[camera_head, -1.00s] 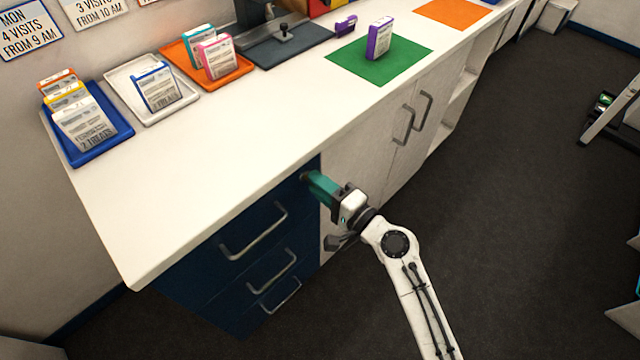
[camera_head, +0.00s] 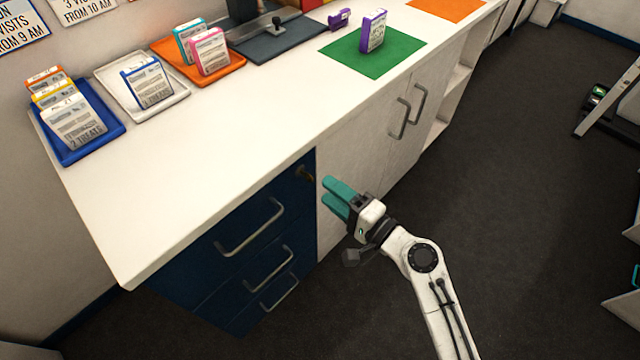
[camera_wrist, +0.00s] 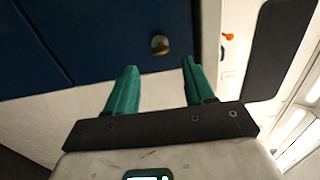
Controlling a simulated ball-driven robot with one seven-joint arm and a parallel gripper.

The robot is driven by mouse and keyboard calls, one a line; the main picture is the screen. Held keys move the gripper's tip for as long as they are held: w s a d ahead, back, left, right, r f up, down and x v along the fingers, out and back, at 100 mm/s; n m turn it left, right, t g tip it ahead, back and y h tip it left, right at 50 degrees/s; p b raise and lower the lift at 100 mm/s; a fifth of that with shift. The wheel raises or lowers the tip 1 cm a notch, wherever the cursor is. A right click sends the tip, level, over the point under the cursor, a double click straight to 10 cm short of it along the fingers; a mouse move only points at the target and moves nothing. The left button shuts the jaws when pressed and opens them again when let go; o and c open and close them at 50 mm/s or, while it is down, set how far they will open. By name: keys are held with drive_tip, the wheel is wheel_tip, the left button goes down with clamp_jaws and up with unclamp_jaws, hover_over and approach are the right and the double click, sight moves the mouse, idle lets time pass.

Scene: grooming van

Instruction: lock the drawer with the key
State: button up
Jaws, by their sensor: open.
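The dark blue drawer unit (camera_head: 285,192) stands under the left part of the white counter, and its top drawer looks shut flush. A small brass key or lock piece (camera_head: 304,173) sits at the top right corner of the top drawer front. It also shows in the wrist view (camera_wrist: 159,45), just beyond and between the fingertips. How far it is turned is too small to tell. My gripper (camera_head: 325,190) is open and empty, with teal fingers apart, a short way to the right of the brass piece and not touching it. The fingers also show in the wrist view (camera_wrist: 159,66).
The drawers have grey bar handles (camera_head: 250,232). White cupboard doors (camera_head: 400,115) with handles are to the right. Blue (camera_head: 112,133), white (camera_head: 180,95) and orange (camera_head: 235,69) trays with cards stand on the counter, beside a green mat (camera_head: 400,55).

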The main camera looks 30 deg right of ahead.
drive_tip(key=shift+b+v, duration=0.4)
drive_tip(key=shift+v, duration=2.35)
drive_tip(key=s+a+f+n+g+p, duration=0.3)
drive_tip(key=s+f+n+g+p, duration=0.15)
drive_tip(key=s+n+g, duration=0.55)
drive_tip(key=s+d+n+g+h+p, duration=0.2)
drive_tip(key=s+d+n+g+h, duration=0.2)
drive_tip(key=s, duration=0.5)
drive_tip(key=d+g+h, duration=0.1)
drive_tip(key=d+g, duration=0.1)
drive_tip(key=d, duration=0.1)
drive_tip(key=shift+s+r+h, duration=0.2)
drive_tip(key=shift+r+h, duration=0.15)
drive_tip(key=shift+h, duration=0.05)
